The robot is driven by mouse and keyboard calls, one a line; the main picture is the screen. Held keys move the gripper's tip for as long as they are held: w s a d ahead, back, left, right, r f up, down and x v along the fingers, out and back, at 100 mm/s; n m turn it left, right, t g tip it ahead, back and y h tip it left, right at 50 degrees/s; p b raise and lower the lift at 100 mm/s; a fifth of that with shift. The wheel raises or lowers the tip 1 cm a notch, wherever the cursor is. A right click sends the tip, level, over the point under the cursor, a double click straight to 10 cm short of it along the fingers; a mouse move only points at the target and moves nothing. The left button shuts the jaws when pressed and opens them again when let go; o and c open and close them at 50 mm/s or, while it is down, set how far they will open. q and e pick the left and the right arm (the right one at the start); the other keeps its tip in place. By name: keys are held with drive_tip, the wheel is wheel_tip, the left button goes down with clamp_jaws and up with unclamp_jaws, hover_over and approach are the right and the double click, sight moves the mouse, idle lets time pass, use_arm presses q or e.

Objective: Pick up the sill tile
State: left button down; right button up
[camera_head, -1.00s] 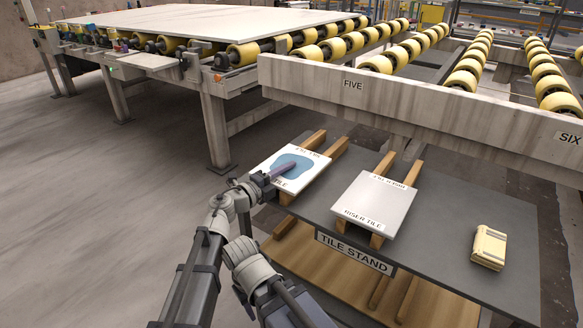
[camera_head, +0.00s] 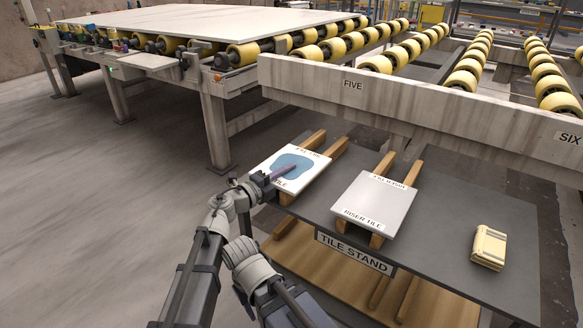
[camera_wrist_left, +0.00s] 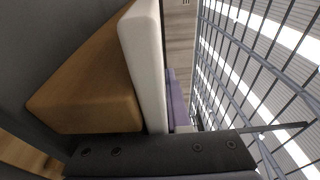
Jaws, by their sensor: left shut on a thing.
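The sill tile (camera_head: 312,160) is a white slab with a blue patch. It lies on wooden bearers at the left of the tile stand, its near-edge lettering partly covered. My left gripper (camera_head: 280,173) is shut on the tile's near left edge, with one purple finger lying over the top face. The lower finger is hidden in the head view. In the left wrist view the tile (camera_wrist_left: 146,60) shows edge-on, between a wooden bearer (camera_wrist_left: 90,80) and the purple finger (camera_wrist_left: 178,100). My right gripper is not in view.
The riser tile (camera_head: 374,199) lies on its own bearers to the right, apart from the sill tile. A cream block (camera_head: 489,247) sits farther right on the dark tile stand (camera_head: 440,240). A beam marked FIVE (camera_head: 400,97) with yellow rollers stands behind.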

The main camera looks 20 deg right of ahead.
use_arm(q)
drive_tip(key=shift+r, duration=0.15)
idle(0.6)
wheel_tip(320, 180, up, 10)
drive_tip(key=p, duration=1)
